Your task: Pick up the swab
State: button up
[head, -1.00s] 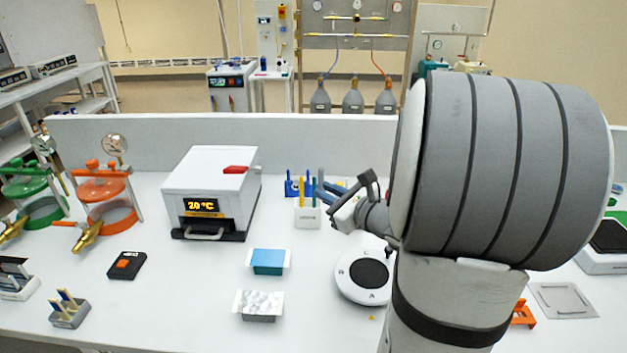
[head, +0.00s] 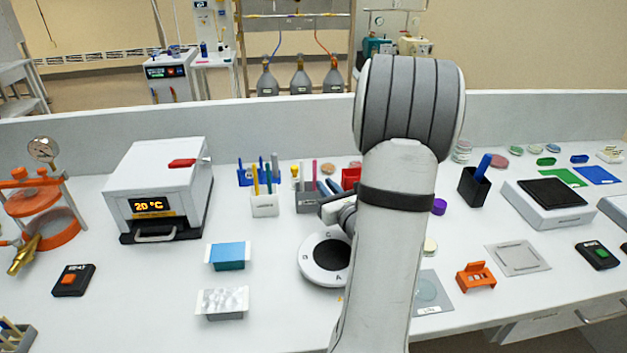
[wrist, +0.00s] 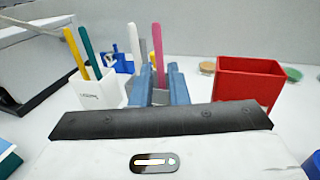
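My gripper (head: 328,189) is open, with its two blue-grey fingers apart and nothing seen held; it also shows in the wrist view (wrist: 159,72). A grey holder (head: 307,202) stands just beyond the fingers, with a pink stick (wrist: 158,48) and a white stick (wrist: 131,48) upright behind them. The fingers partly hide this holder. A white holder (wrist: 98,94) at left has a yellow stick (wrist: 76,53) and a teal stick (wrist: 92,53). I cannot tell which stick is the swab.
A red box (wrist: 248,80) stands close on the right of the fingers. A blue rack (head: 246,177) is behind the white holder. A round dial plate (head: 309,266) lies in front. The oven (head: 160,185) stands left. Bench is clear between the oven and the blue tray (head: 229,257).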

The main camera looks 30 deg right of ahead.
aim_at(316, 173)
jog(key=shift+w+d+r+p, duration=0.1)
jog(key=shift+w+d+p, duration=0.1)
jog(key=shift+w, duration=0.95)
jog(key=shift+w+d+p, duration=0.1)
jog(key=shift+w+p, duration=0.15)
jog(key=shift+w, duration=0.95)
jog(key=shift+w+d+r+p, duration=0.1)
jog(key=shift+w+p, duration=0.1)
jog(key=shift+w, duration=0.95)
grip_shut()
